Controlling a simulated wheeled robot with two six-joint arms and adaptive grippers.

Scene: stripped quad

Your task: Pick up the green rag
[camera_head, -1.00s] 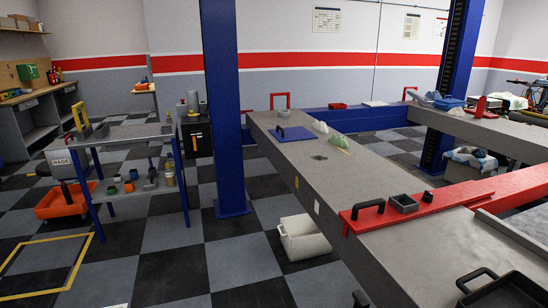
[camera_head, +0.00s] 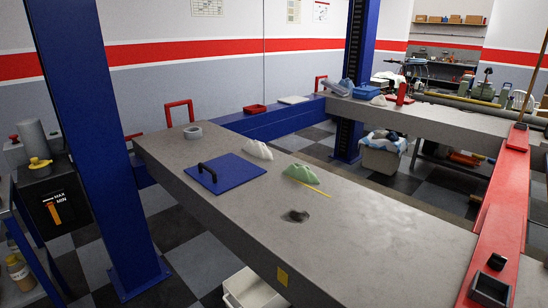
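A green rag (camera_head: 302,173) lies crumpled on the grey lift runway (camera_head: 370,235), right of its far end. A thin yellow stick (camera_head: 314,188) lies beside it, on its near side. A pale grey-white crumpled rag (camera_head: 257,150) lies a little to the left and farther back. Neither of my grippers shows in this view.
A blue plate with a black handle (camera_head: 226,172) and a grey ring (camera_head: 193,132) lie left of the rags. A small dark object (camera_head: 296,216) lies nearer. A blue post (camera_head: 95,140) stands at left, and a white bin (camera_head: 252,291) is on the floor.

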